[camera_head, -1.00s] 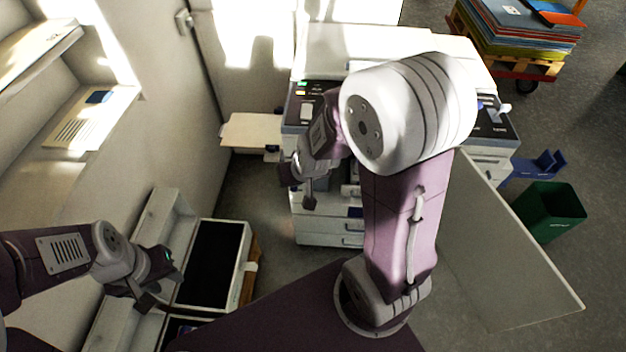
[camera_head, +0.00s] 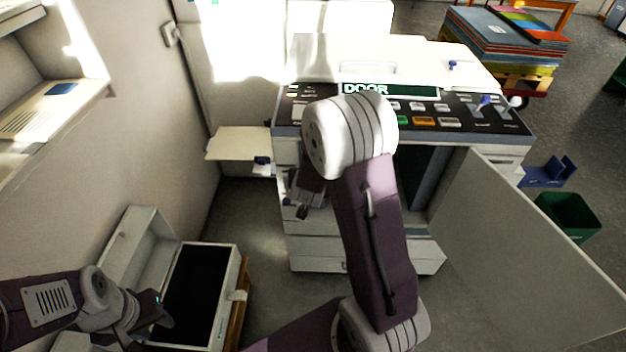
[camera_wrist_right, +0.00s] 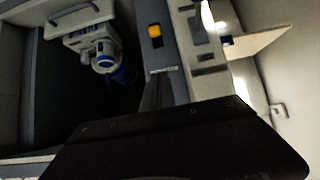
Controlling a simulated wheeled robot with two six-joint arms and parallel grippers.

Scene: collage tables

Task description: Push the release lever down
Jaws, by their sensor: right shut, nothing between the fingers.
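I cannot single out the release lever with certainty. In the right wrist view an orange-yellow tab (camera_wrist_right: 155,31) sits on a grey upright post of the machine, and it may be the lever. The machine (camera_head: 300,245) stands ahead with its front door open to the right. My right gripper (camera_head: 302,210) is at the machine's left front, shut and empty, partly hidden by its own arm. Its dark body (camera_wrist_right: 180,145) fills the bottom of the wrist view, below the tab and apart from it. My left gripper (camera_head: 150,318) is at the lower left by an open box; its fingers are unclear.
The display (camera_head: 390,91) reads DOOR. The open door panel (camera_head: 530,240) blocks the right side. A side tray (camera_head: 235,143) juts out left. In the wrist view a blue-and-white cylinder part (camera_wrist_right: 105,58) sits in the dark cavity. An open box (camera_head: 235,300) stands lower left.

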